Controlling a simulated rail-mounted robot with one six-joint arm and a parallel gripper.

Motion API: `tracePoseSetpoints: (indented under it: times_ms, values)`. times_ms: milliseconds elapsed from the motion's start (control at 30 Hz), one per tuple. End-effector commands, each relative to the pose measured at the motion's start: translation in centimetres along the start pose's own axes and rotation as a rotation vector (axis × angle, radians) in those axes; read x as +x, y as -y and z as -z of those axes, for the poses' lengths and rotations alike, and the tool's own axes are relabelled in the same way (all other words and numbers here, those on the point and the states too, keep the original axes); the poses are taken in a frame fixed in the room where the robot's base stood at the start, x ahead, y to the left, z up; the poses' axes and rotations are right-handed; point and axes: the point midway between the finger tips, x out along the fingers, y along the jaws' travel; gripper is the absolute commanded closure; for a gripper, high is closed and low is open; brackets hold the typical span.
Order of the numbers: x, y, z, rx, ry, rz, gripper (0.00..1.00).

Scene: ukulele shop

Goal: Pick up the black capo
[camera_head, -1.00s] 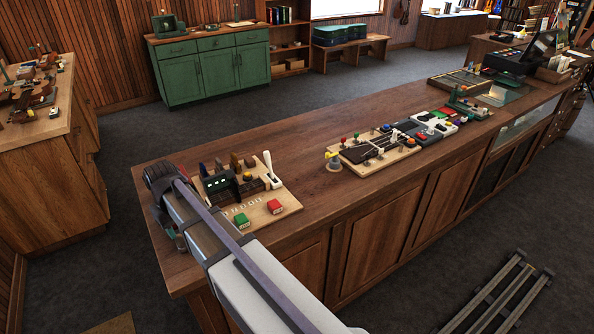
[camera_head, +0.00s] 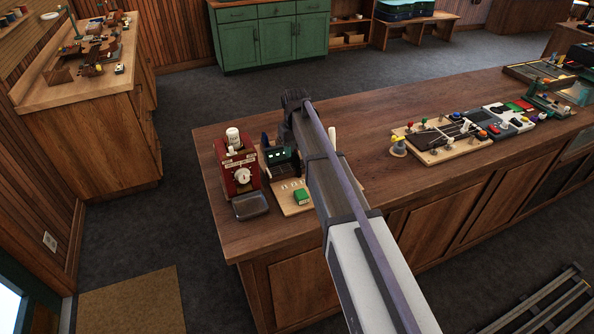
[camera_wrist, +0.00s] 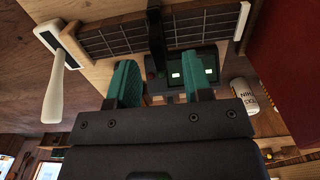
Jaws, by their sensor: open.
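In the wrist view, a black upright piece that looks like the black capo (camera_wrist: 155,38) stands across the dark fretted fingerboard (camera_wrist: 112,40). My gripper (camera_wrist: 158,80) is open, with its two teal finger pads apart. The black piece shows in the gap between the pads, beyond the tips; I cannot tell if it is inside their reach. No contact shows. In the head view, my arm covers much of the wooden board (camera_head: 293,208), and the capo cannot be made out there. The dark end of my arm is over the counter's left part.
A red machine (camera_head: 241,176) with a white dial stands just left of the board, a dark tray (camera_head: 251,205) before it. A device with lit screens (camera_wrist: 200,68) and a white lever (camera_wrist: 58,70) are close to my gripper. The counter's middle (camera_head: 370,125) is clear.

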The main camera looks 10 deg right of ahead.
Motion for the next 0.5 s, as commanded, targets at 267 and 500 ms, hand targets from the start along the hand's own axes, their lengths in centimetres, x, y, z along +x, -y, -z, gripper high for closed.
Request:
tracePoseSetpoints:
  times_ms: [267,500]
  values:
    - [3.4,-0.1,-0.1,0.000,0.000,0.000,0.54]
    - [5.2,-0.1,-0.1,0.000,0.000,0.000,0.54]
